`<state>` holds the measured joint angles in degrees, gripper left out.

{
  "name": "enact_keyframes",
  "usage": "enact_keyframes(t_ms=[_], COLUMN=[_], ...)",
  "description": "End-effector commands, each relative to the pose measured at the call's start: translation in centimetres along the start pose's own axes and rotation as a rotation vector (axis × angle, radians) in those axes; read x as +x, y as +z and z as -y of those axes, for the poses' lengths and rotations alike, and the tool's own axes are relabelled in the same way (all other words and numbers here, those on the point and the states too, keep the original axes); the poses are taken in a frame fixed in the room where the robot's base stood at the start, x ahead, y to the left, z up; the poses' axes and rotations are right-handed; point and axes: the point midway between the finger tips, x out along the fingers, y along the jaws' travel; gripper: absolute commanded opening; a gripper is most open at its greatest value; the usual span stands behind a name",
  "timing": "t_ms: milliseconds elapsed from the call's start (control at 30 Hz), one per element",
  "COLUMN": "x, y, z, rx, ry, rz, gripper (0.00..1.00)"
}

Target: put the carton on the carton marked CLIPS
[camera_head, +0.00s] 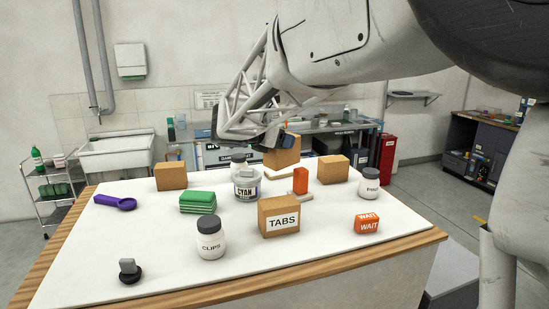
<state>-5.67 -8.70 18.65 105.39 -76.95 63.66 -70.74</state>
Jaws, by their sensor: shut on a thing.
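My gripper (268,143) is above the far middle of the table. It appears shut on a plain brown carton (284,157), which looks raised off the table; the fingers are partly hidden. The word CLIPS is on a white jar with a dark lid (210,243), standing upright at the front. A brown carton at the front middle is marked TABS (279,217). Two more brown cartons, with no marking visible, stand at the back left (171,176) and back right (333,169). I see no carton marked CLIPS.
A green stack (198,202), purple scoop (115,202), dark stamp-like object (129,270), orange WAIT block (367,223) and another jar (369,185) stand around. The white tabletop (165,245) is clear at front left.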

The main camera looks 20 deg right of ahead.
Motion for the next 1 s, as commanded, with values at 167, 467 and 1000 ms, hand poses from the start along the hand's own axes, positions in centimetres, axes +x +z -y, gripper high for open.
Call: enact_keyframes(t_ms=[167,467,1000], x=[3.4,8.3,11.7], y=[1.8,4.2,5.9], z=[2.9,8.1,12.5], rx=[0.041,0.104,0.154], ry=[-0.105,-0.275,-0.413], rz=[0.0,-0.003,-0.007], gripper=[0.29,0.29,0.29])
